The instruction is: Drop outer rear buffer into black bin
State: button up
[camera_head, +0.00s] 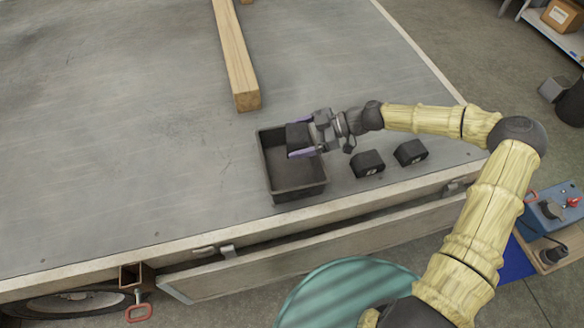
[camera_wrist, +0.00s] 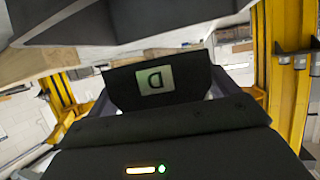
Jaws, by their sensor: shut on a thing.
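My gripper (camera_head: 300,139) is shut on a black buffer (camera_head: 297,134) and holds it over the black bin (camera_head: 297,193). In the wrist view the held buffer (camera_wrist: 155,83) shows a pale label with a dark letter that looks like a D. The bin is an open rectangular box standing on the trailer bed near its front edge. The part of its floor that shows looks empty; the rest is hidden by the gripper and buffer. Two more black buffers stand on the bed to the right of the bin, a nearer one (camera_head: 367,164) and an outer one (camera_head: 410,152), apart from each other.
A long wooden beam (camera_head: 235,60) lies on the grey trailer bed (camera_head: 120,110) behind the bin. The bed to the left is clear. The trailer's side board (camera_head: 300,243) runs below the front edge. A blue box (camera_head: 553,205) stands on a small table at the right.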

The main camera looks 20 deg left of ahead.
jog(key=shift+r, duration=0.2)
jog(key=shift+a, duration=0.1)
jog(key=shift+s, duration=0.2)
jog(key=shift+f+b, duration=1.15)
jog(key=shift+f, duration=1.9)
jog(key=o, duration=1)
jog(key=shift+c, duration=0.2)
jog(key=b+v, duration=0.1)
jog(key=v, duration=1.6)
jog(key=shift+w, duration=0.3)
jog(key=shift+r, duration=0.1)
